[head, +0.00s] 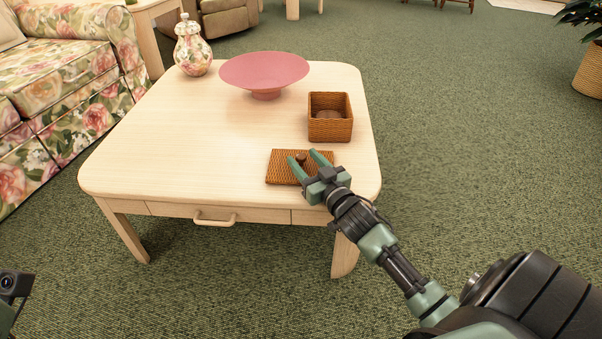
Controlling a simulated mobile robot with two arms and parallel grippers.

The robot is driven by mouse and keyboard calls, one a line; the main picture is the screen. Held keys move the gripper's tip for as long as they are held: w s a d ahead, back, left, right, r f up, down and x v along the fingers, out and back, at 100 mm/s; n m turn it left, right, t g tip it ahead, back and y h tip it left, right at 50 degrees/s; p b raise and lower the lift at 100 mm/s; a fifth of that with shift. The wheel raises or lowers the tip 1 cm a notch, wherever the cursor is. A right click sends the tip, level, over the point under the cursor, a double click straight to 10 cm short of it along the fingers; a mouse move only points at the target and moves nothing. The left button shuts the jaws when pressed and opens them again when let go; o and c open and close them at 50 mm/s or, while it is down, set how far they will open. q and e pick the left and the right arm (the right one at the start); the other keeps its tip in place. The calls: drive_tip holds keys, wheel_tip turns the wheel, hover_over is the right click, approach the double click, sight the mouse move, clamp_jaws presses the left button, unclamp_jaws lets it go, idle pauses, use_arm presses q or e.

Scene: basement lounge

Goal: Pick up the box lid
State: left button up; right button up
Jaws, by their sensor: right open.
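The box lid (282,172) is a flat brown woven square with a small dark knob (301,158). It lies on the light wood table near the front right edge. The matching woven box (330,127) stands open just behind it, with something dark inside that I cannot make out. My right gripper (307,160) is open over the lid, its two green fingers on either side of the knob. I cannot tell whether the fingers touch it. The gripper hides the lid's right part. At the lower left edge a small part of my left arm (12,290) shows, but not its fingers.
A pink footed bowl (264,72) and a floral lidded jar (193,50) stand at the back of the table (190,140). A floral sofa (65,85) is close on the left. The table's left and middle are clear. Green carpet is open to the right.

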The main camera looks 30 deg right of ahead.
drive_tip(key=shift+w+f, duration=0.1)
drive_tip(key=shift+w, duration=1)
clamp_jaws()
